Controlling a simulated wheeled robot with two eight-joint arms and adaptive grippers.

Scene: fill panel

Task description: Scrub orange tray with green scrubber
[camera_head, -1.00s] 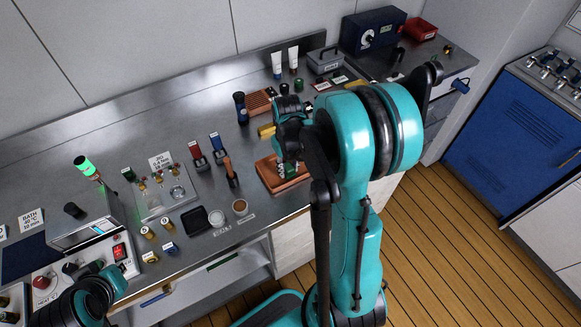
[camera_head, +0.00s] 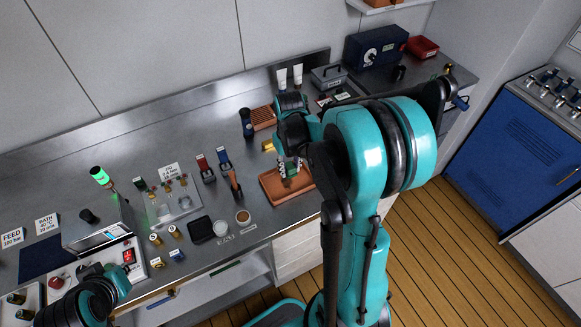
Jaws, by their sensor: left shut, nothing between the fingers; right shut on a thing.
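The orange tray (camera_head: 272,189) lies flat on the steel counter right of centre, near the front edge. My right gripper (camera_head: 290,166) points down over the tray's back half and is shut on the green scrubber (camera_head: 292,183). The scrubber is mostly hidden by the fingers and sits low at the tray; I cannot tell whether it touches the surface. My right arm hides part of the tray's right side. My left gripper (camera_head: 93,272) is at the lower left, by the front of the counter. It is shut and empty, its fingers mostly hidden.
A ribbed orange-brown block (camera_head: 263,118) and a dark blue bottle (camera_head: 246,124) stand behind the tray. A brown-handled tool (camera_head: 235,184) stands just left of it. Bare counter is at the back left.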

